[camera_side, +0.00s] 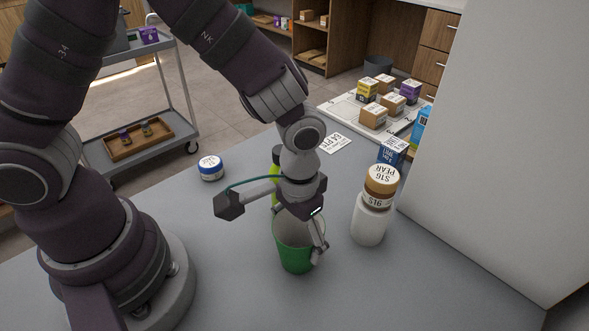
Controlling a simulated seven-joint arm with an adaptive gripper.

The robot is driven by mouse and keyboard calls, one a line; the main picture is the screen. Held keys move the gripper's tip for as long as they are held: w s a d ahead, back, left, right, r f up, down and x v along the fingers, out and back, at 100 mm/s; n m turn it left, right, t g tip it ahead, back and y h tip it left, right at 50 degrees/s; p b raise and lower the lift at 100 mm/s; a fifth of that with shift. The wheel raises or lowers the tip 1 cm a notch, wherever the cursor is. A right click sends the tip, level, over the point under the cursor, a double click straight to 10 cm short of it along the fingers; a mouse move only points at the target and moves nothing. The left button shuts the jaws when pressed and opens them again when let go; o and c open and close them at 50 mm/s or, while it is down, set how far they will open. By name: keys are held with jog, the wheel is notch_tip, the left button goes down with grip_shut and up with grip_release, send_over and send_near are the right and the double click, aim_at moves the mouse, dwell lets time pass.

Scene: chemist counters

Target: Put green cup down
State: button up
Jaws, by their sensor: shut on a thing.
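The green cup (293,258) is upright at the middle of the grey counter (230,285), with its light inside showing at the top. My gripper (303,245) points down at the cup and is shut on its wall at the right side. One finger shows outside the cup on the right; the other is hidden. The cup's base is at or very near the counter top; I cannot tell whether it touches.
A white bottle (369,225) with a brown-capped jar (379,186) on top stands close right of the cup. A yellow-green item (275,172) is partly hidden behind my gripper. A blue-lidded jar (210,167) stands back left. A white wall (500,130) bounds the right. The counter's front is clear.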

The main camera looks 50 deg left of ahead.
jog(key=shift+f, duration=0.15)
jog(key=o, duration=0.8)
notch_tip(320, 180, up, 13)
jog(key=s+a+r+t, duration=0.1)
jog(key=a, duration=0.2)
jog(key=s+a+r+t, duration=0.1)
jog(key=a+r+t, duration=0.1)
jog(key=a, duration=0.2)
jog(key=s+a+r+t, duration=0.1)
jog(key=s+a+t, duration=0.1)
jog(key=a, duration=0.2)
jog(key=shift+r, duration=0.25)
jog(key=shift+s+a+t, duration=0.25)
jog(key=shift+t, duration=0.05)
jog(key=shift+c, duration=1.4)
